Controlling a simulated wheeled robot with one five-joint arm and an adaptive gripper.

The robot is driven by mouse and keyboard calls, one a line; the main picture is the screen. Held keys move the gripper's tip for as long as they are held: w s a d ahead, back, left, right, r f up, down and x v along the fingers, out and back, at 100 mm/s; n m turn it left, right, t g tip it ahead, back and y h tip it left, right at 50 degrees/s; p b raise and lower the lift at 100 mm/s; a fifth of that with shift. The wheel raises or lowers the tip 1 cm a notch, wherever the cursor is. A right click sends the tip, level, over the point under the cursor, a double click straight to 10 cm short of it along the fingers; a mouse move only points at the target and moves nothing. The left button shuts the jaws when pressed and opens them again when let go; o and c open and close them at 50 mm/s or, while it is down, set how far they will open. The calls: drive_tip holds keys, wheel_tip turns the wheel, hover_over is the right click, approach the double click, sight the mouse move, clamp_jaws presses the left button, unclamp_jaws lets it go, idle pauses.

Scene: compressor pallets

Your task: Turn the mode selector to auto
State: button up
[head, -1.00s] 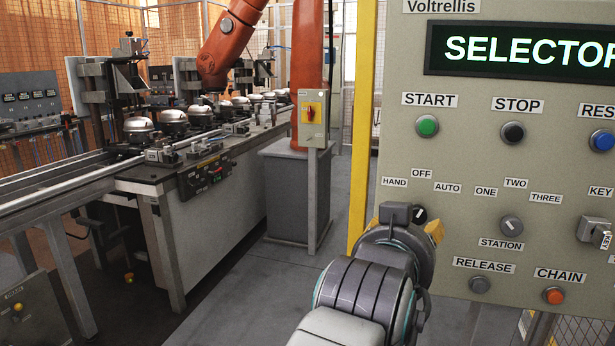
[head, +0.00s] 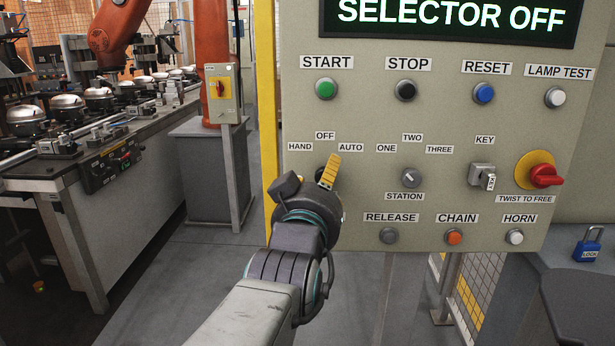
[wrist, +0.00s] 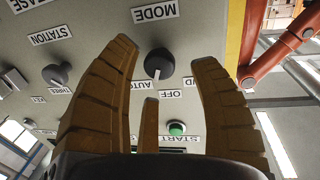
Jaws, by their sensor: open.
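The mode selector (wrist: 158,64) is a dark round knob with a white pointer mark, below the MODE label in the upside-down wrist view. Its pointer is toward the OFF label (wrist: 170,96), close to the AUTO label (wrist: 143,86). In the head view the knob is mostly hidden behind my gripper (head: 322,174), under the HAND, OFF and AUTO labels. My gripper (wrist: 165,58) is open, its yellow-brown fingers on either side of the knob with gaps showing. I cannot tell how deep the fingertips reach. The display (head: 448,18) reads SELECTOR OFF.
The station knob (head: 404,177) is right of my gripper, with a key switch (head: 481,176) and red emergency stop (head: 545,176) beyond. A row of buttons sits above, another below. A yellow post (head: 266,130) stands left of the panel.

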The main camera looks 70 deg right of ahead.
drive_tip(key=shift+w+d, duration=0.15)
drive_tip(key=shift+d, duration=0.6)
drive_tip(key=shift+w+d, duration=0.15)
drive_tip(key=shift+d, duration=0.6)
drive_tip(key=shift+c, duration=0.3)
